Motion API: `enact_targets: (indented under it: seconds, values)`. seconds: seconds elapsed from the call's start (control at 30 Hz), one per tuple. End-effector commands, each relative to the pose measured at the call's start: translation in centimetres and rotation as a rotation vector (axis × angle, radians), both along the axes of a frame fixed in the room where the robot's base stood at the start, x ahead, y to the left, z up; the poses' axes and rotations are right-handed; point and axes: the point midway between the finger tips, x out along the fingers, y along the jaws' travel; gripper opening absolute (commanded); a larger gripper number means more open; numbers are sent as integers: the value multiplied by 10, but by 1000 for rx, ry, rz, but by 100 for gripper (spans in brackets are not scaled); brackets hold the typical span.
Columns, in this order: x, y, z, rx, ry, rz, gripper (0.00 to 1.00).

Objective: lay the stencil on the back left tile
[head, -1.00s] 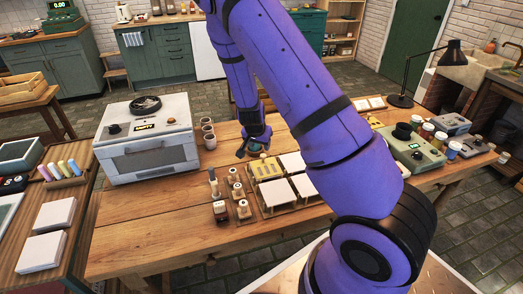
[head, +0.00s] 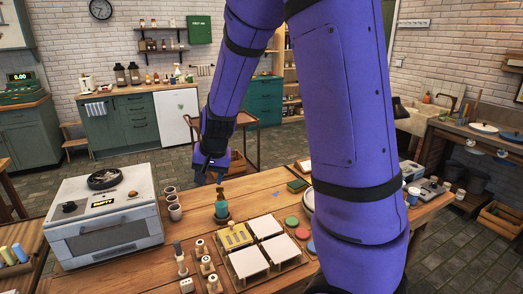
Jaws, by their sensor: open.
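The yellow stencil (head: 235,236) with slots cut in it lies over the back left spot of a group of tiles. It hides most or all of the tile under it. The white back right tile (head: 266,225), front left tile (head: 248,262) and front right tile (head: 282,248) are bare. My gripper (head: 212,180) is open, raised behind and to the left of the stencil, and apart from it. Nothing shows between its small, dark fingers.
A teal pump bottle (head: 221,208) stands just behind the stencil. Several stamps (head: 207,268) stand left of the tiles, with cups (head: 173,203) and a white oven (head: 105,225) farther left. Coloured discs (head: 292,222) lie to the right.

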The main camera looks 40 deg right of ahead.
Motion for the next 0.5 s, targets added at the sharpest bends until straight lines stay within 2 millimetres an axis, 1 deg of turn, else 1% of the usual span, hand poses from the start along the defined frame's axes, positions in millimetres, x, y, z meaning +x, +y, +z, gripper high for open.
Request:
enact_targets:
  seconds: [0.03, 0.2, 0.37, 0.5]
  values:
    - [-10, 4, 18, 10, -17, 31, 52]
    - [-45, 17, 65, 18, -49, 148, 52]
    - [-84, 25, 103, 0, -80, 255, 52]
    - [-122, 31, 131, -37, -105, 345, 52]
